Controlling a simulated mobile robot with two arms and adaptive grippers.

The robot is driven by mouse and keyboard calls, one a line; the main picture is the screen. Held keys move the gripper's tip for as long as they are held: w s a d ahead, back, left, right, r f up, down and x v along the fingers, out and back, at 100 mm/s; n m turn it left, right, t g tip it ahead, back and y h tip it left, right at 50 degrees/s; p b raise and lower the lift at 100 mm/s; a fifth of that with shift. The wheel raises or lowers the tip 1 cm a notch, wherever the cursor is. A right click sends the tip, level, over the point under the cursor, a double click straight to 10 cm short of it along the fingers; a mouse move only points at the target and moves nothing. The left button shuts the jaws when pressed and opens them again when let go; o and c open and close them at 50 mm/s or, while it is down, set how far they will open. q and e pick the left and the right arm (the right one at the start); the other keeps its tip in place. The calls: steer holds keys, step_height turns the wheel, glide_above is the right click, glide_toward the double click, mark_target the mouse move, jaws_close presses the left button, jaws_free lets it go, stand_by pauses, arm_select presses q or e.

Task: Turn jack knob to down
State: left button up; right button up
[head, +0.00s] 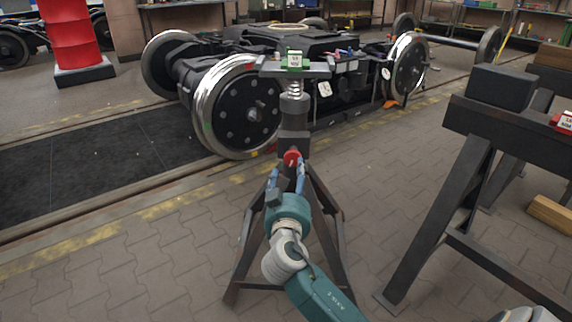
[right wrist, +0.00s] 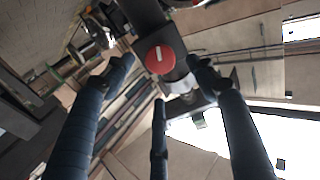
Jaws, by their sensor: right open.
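The jack (head: 294,108) is a dark stand on splayed legs, with a spring and a flat top plate, in the middle of the head view. Its round red knob (head: 291,157) faces me on the column. In the right wrist view the knob (right wrist: 160,60) shows whole, with a short white mark that looks near upright in that picture. My right gripper (head: 286,178) is open just in front of the knob. Its blue fingers (right wrist: 160,80) spread to either side and below, with no visible contact with the knob. My left gripper is not in view.
A bogie with steel wheels (head: 238,107) stands on rails behind the jack. A dark trestle (head: 470,160) stands at the right, with a wooden block (head: 551,213) on the floor beside it. A red drum (head: 70,35) is at the back left. Paved floor at the front left is clear.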

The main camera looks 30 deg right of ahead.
mark_target(292, 161)
steer(key=b+x, duration=0.1)
steer(key=x, duration=0.8)
steer(key=shift+b, duration=0.4)
steer(key=shift+a+f, duration=0.1)
steer(key=c, duration=1.1)
